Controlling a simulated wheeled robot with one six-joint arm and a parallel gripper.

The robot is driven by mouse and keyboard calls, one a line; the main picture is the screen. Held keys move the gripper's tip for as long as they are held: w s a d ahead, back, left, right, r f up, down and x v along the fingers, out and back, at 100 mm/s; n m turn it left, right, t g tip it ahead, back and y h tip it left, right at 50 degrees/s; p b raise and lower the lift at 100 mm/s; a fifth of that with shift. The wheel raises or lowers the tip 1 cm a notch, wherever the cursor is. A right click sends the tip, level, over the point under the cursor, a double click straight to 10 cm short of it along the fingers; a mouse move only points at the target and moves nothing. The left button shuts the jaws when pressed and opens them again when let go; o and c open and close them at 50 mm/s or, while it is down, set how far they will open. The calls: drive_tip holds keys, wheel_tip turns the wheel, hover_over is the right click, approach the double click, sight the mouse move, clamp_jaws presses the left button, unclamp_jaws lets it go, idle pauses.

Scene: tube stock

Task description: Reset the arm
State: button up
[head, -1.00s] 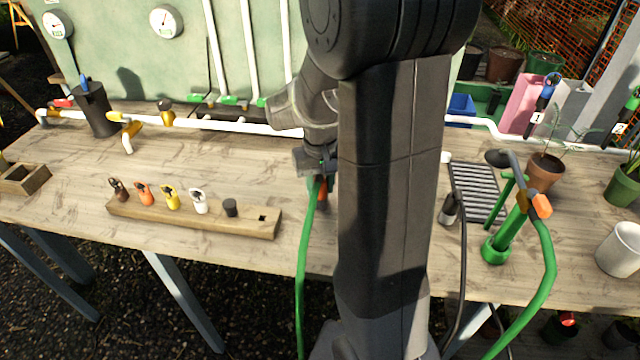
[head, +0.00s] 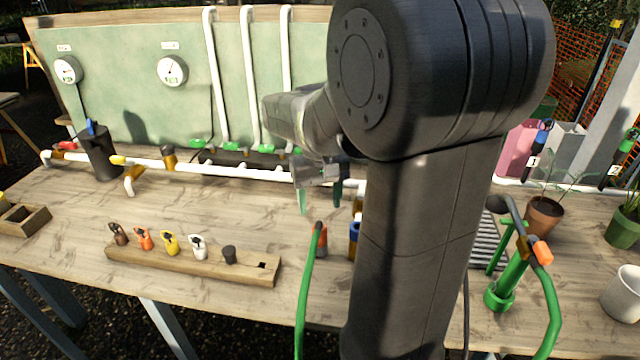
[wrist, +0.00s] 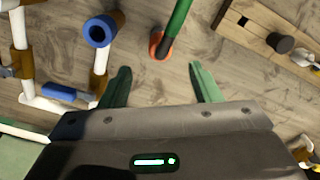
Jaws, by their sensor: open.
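My gripper (head: 321,196) is above the workbench, between the white pipe line and the wooden block, partly behind my own arm. In the wrist view its two green fingers (wrist: 161,84) are spread apart with nothing between them. A green hose (head: 305,285) with an orange-red end (head: 320,232) stands beyond the fingertips; this end also shows in the wrist view (wrist: 159,46), apart from the fingers. A blue-ended pipe piece (wrist: 100,31) lies left of it in the wrist view.
A wooden block (head: 190,266) with several coloured plugs lies at the bench's front. White pipes (head: 215,170) run along the back near a green panel (head: 120,90). A green stand (head: 508,280), a potted plant (head: 543,216) and a white mug (head: 622,295) stand at right.

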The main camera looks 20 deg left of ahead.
sight(321, 220)
wheel_tip(321, 220, up, 4)
drive_tip(key=shift+r, duration=0.1)
idle(0.4)
wheel_tip(321, 220, down, 14)
drive_tip(key=shift+r+b, duration=0.15)
drive_tip(key=shift+b, duration=0.15)
drive_tip(key=shift+r, duration=0.25)
drive_tip(key=shift+w, duration=0.1)
